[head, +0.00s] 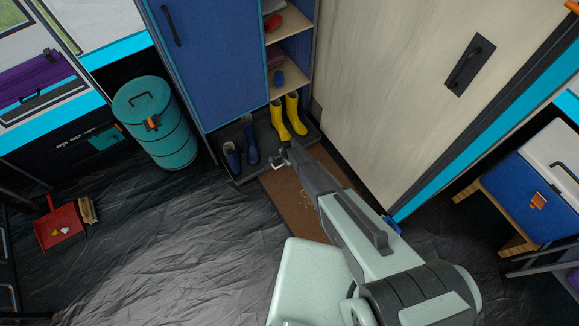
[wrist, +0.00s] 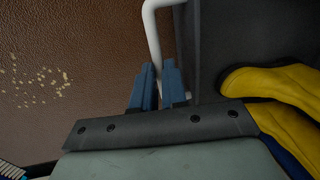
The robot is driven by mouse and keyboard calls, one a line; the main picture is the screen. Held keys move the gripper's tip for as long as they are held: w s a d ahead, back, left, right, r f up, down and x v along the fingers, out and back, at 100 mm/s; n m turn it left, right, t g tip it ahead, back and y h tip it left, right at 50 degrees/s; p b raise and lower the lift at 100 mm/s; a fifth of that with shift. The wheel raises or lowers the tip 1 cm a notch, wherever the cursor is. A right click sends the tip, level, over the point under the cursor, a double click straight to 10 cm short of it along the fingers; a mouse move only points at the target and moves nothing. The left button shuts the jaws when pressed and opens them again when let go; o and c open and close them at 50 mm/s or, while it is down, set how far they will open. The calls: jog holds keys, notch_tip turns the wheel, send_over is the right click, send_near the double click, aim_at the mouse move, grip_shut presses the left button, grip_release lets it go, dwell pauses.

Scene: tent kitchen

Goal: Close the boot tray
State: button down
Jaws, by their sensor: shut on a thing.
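The boot tray (head: 266,151) is a flat dark tray extending from the foot of the blue cabinet. It carries a pair of yellow boots (head: 278,122) and a pair of blue boots (head: 250,140). In the wrist view its dark surface (wrist: 225,35) is at the right, beside a yellow boot (wrist: 285,85). My gripper (head: 288,150) is at the tray's front edge. In the wrist view its blue fingers (wrist: 157,82) are shut on a pale bar handle (wrist: 153,30) along that edge. The fingers partly hide the handle.
A brown mat (head: 282,190) with yellowish crumbs lies in front of the tray. The blue cabinet door (head: 212,60) is closed beside open shelves (head: 290,58). A teal barrel (head: 155,120) stands left of the tray. A red dustpan (head: 58,228) lies farther left on the floor.

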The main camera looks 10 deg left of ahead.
jog(key=w+a, duration=1.5)
jog(key=shift+w+a, duration=0.2)
jog(key=shift+w, duration=0.05)
jog(key=shift+w+a, duration=0.1)
jog(key=shift+w, duration=0.05)
jog(key=c, duration=1.6)
grip_release()
jog(key=o, duration=0.4)
jog(key=shift+o, duration=0.2)
notch_tip(320, 180, up, 7)
jog(key=s+d, duration=0.1)
jog(key=shift+r, duration=0.2)
jog(key=shift+s, duration=0.1)
